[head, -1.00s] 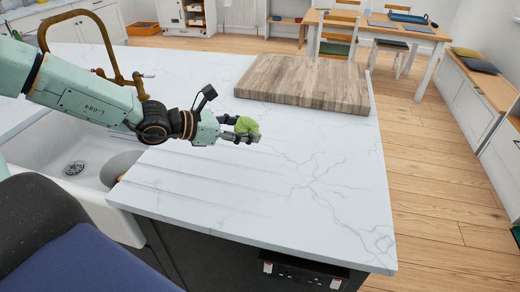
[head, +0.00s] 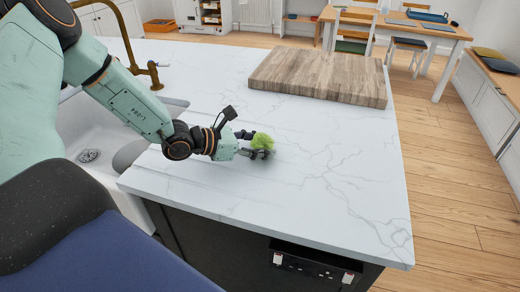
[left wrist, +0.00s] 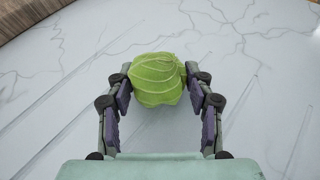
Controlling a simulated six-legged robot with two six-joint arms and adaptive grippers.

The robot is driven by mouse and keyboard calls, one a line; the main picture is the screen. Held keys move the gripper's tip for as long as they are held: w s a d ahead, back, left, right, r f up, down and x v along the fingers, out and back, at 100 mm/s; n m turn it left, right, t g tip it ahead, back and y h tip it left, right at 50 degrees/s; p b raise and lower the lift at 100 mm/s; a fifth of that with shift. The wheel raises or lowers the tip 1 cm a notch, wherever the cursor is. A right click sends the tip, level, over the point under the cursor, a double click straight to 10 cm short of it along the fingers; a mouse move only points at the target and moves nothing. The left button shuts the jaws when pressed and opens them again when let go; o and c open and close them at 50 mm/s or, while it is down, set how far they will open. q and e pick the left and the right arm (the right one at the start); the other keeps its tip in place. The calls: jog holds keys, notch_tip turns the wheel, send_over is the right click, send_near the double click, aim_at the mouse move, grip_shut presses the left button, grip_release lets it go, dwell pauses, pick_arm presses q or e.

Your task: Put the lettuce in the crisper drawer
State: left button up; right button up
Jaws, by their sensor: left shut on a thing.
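The lettuce (head: 263,141) is a small green ball at the left gripper's tips, above or on the white marble worktop. In the left wrist view the lettuce (left wrist: 158,79) sits between the two dark fingers. My left gripper (head: 258,144) is shut on it, a finger on each side. I cannot tell for sure whether the lettuce touches the worktop. My right gripper is not in view. No crisper drawer shows in these frames.
A thick wooden board (head: 318,78) lies at the back of the worktop (head: 330,190). A sink (head: 85,135) with a brass tap (head: 135,50) is at the left. The worktop's front and right are clear. A table (head: 440,30) stands beyond.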

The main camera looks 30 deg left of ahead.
pick_arm(q)
jog(key=shift+w+a+f, duration=0.2)
jog(key=shift+a+f, duration=0.3)
jog(key=shift+f, duration=0.05)
jog(key=shift+s+d, duration=0.15)
jog(key=shift+d, duration=0.1)
jog(key=shift+d+f+b, duration=0.1)
jog(key=shift+b, duration=0.25)
jog(key=o, duration=1)
jog(key=shift+a+f, duration=0.15)
jog(key=shift+a, duration=0.05)
jog(key=shift+c, duration=0.2)
jog(key=shift+o, duration=0.3)
jog(key=shift+d, duration=0.1)
